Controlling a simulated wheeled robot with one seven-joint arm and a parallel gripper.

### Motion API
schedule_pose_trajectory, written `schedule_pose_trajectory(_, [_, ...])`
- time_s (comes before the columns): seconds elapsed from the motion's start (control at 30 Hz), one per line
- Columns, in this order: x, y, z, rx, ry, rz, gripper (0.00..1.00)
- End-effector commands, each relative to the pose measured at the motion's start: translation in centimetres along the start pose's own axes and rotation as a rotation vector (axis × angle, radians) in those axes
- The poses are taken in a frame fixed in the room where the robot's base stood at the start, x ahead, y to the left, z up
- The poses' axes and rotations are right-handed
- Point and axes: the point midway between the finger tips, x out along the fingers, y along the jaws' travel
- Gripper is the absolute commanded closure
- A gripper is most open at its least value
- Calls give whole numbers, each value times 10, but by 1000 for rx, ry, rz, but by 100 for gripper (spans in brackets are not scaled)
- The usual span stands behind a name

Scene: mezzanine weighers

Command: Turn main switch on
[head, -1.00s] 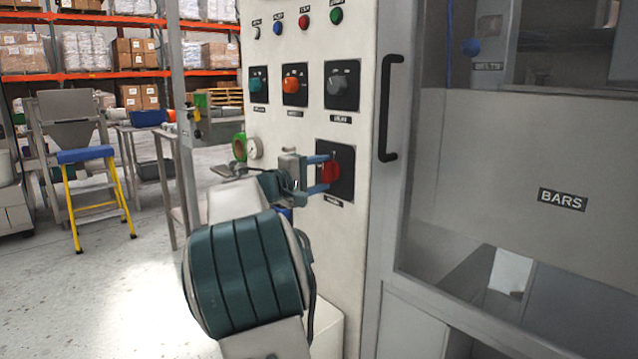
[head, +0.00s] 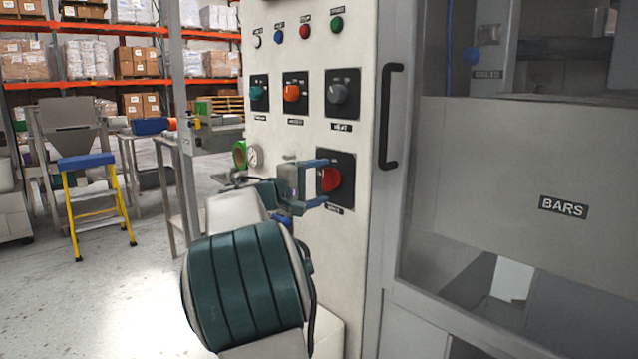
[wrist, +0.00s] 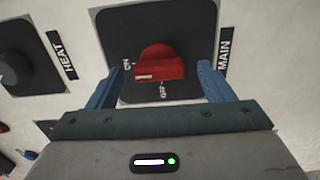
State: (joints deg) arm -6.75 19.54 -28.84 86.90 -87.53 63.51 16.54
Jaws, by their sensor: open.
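The main switch is a red rotary knob (head: 331,179) on a black square plate (head: 346,165), low on the white panel. In the wrist view the red knob (wrist: 158,64) has a white mark on its lower left part, between the ON and OFF labels. The MAIN label (wrist: 224,56) is beside the plate. My gripper (head: 326,182) is open, with one blue finger above the knob and one below it. In the wrist view the fingers stand left and right of the knob, with visible gaps. Contact is not apparent.
Above are the HEAT knob (head: 342,93), an orange knob (head: 291,92) and a teal knob (head: 256,92). A black door handle (head: 389,112) stands out at the right. A blue-topped step stool (head: 87,165) stands far left.

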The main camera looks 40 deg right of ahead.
Motion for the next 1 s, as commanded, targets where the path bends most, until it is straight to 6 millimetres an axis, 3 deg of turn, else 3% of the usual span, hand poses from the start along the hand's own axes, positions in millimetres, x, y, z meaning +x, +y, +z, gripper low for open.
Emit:
schedule_pose_trajectory(0.4, [-88, 2, -1, -2, 7, -1, 25])
schedule_pose_trajectory(0.6, [-120, 1, -1, 0, 5, -2, 25])
schedule_pose_trajectory(1.0, [-133, 0, 0, 0, 3, -1, 25])
